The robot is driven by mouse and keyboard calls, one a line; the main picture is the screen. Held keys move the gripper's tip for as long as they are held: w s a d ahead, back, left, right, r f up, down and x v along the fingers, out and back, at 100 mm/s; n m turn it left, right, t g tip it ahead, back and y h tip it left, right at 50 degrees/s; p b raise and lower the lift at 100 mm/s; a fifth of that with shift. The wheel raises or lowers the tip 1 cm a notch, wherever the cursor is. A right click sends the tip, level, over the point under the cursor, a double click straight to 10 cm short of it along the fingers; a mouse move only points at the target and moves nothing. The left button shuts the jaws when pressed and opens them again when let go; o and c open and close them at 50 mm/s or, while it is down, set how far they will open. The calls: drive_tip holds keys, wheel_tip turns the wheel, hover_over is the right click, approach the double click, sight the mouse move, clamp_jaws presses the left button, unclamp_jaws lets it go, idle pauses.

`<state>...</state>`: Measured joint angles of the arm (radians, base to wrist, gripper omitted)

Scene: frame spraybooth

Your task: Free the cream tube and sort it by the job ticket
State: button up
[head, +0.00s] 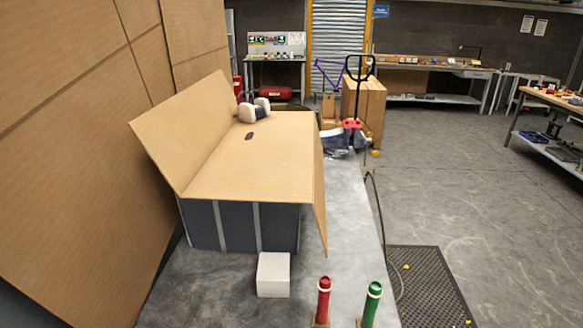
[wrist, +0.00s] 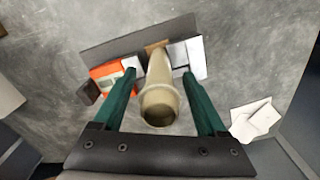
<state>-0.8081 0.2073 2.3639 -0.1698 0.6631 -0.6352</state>
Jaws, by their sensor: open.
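The cream tube (wrist: 160,88) shows in the wrist view with its round open end towards the camera. A wooden piece (wrist: 157,46) shows at its far end, and small blocks crowd it on both sides. My gripper (wrist: 159,75) is open, with one dark green finger on each side of the tube; a gap shows around its near end. In the head view the cream tube and my gripper are hidden. A red tube (head: 324,298) and a green tube (head: 373,303) stand upright at the front. I cannot make out a readable job ticket.
In the wrist view, an orange block (wrist: 104,74), a dark block (wrist: 88,93) and pale blocks (wrist: 178,54) lie by a dark panel (wrist: 105,48). White flat pieces (wrist: 252,118) lie right. In the head view, cardboard panels (head: 260,165) cover the booth; a white box (head: 273,274) stands before it.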

drive_tip(key=shift+f, duration=1.25)
clamp_jaws()
drive_tip(key=c, duration=0.5)
unclamp_jaws()
drive_tip(key=shift+c, duration=0.2)
clamp_jaws()
drive_tip(key=shift+w+r, duration=0.2)
drive_tip(key=shift+w, duration=0.2)
drive_tip(key=d, duration=0.6)
drive_tip(key=shift+w, duration=0.3)
